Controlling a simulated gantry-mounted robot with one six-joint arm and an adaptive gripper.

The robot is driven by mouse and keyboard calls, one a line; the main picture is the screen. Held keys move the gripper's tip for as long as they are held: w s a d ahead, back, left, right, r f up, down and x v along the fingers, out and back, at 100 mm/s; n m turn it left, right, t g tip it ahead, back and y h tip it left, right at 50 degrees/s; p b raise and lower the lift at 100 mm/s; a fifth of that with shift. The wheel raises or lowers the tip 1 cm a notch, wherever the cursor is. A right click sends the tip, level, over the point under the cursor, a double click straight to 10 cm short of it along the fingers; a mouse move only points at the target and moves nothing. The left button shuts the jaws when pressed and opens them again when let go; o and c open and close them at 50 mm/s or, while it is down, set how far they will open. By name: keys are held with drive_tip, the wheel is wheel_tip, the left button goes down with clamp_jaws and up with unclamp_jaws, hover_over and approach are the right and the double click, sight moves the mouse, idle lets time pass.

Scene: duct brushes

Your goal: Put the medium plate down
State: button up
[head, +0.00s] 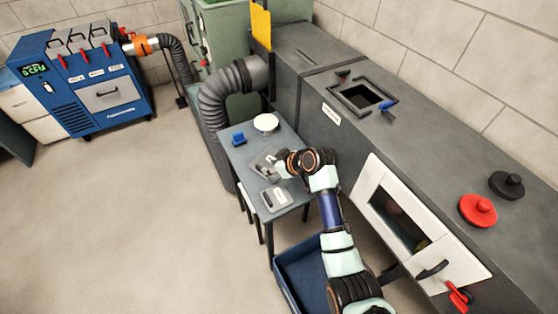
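A grey plate (259,162) is at my gripper (274,168), over the middle of the small grey table. The fingers overlap its right part, and I cannot tell if they are closed on it or if the plate touches the table. A second grey plate (270,205) with a handle lies flat near the table's front edge. Sizes are hard to compare, but the plate at my gripper may be the medium one. My arm reaches in from the lower right and hides part of the table's right side.
The small table (238,155) also holds a round white-topped item (266,122) and a blue block (238,139). A blue bin (283,283) stands below.

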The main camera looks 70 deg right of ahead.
drive_tip(key=p+v, duration=0.1)
drive_tip(key=v, duration=0.5)
drive_tip(key=shift+p, duration=0.3)
drive_tip(key=w+a+r+n+t+y, duration=0.1)
drive_tip(key=w+a+r, duration=0.3)
drive_tip(key=a, duration=0.7)
drive_tip(key=w+a+r+n, duration=0.1)
drive_tip(key=w+a, duration=0.4)
drive_tip(key=a, duration=0.5)
drive_tip(key=w+a+r+n+t+y, duration=0.1)
drive_tip(key=w+a+r, duration=0.3)
drive_tip(key=a, duration=0.7)
drive_tip(key=s+a+r+t, duration=0.1)
drive_tip(key=s+a+r, duration=0.1)
drive_tip(key=a, duration=0.5)
drive_tip(key=s+a+r+n+t+y, duration=0.1)
drive_tip(key=s+a+r, duration=0.1)
drive_tip(key=a, duration=0.6)
drive_tip(key=shift+r, duration=0.55)
